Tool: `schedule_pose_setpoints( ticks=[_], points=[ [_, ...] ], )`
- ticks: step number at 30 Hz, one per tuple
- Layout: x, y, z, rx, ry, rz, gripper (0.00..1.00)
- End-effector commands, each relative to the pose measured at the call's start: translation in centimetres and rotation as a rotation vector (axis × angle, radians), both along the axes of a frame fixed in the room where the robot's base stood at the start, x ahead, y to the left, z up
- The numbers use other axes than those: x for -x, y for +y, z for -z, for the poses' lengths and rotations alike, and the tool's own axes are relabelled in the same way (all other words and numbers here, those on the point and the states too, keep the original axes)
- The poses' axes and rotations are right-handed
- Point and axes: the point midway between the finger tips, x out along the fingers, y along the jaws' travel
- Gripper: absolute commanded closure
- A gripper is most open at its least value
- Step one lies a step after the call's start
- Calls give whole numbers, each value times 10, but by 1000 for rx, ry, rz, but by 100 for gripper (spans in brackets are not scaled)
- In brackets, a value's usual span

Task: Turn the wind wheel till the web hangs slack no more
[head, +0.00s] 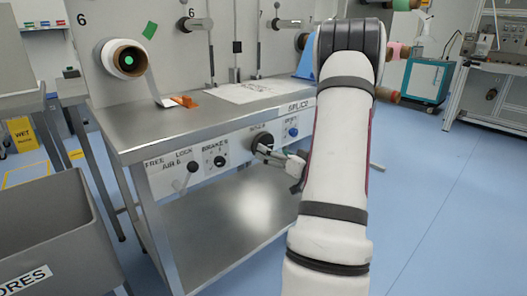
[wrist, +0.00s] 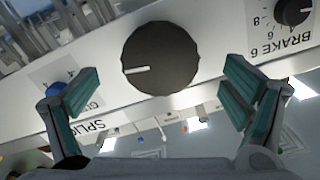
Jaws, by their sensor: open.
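The wind wheel, a large dark round knob (head: 262,141), sits on the white front panel of the bench. In the wrist view the knob (wrist: 160,60) fills the upper middle, its white mark pointing left. My gripper (head: 277,156) is at the knob, partly hidden by my arm. In the wrist view my gripper (wrist: 155,92) is open, with one teal-padded finger on each side of the knob and a gap to both. A pale web strip (head: 156,90) runs down from a brown-cored roll (head: 122,60) to the bench top; its slack is hard to judge.
The brake knob (head: 220,161) and the blue splice knob (head: 293,132) flank the wheel; the air lever (head: 191,167) is further left. An orange piece (head: 183,101) lies on the steel bench (head: 200,120). A grey bin (head: 60,235) stands front left.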

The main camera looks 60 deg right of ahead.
Motion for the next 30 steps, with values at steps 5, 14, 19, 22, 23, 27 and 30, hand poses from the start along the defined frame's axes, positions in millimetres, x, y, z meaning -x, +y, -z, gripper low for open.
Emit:
schedule_pose_setpoints(
  ticks=[5,14,19,22,23,27,30],
  points=[
    [-29,-6,1,1,-2,-2,6],
    [-49,-12,0,-2,-1,0,6],
    [-49,-12,0,-2,0,0,6],
    [-49,-12,0,-2,-1,0,11],
    [-49,-12,0,-2,-1,0,18],
    [-49,-12,0,-2,-1,0,50],
    [-49,-12,0,-2,-1,0,55]
  ],
)
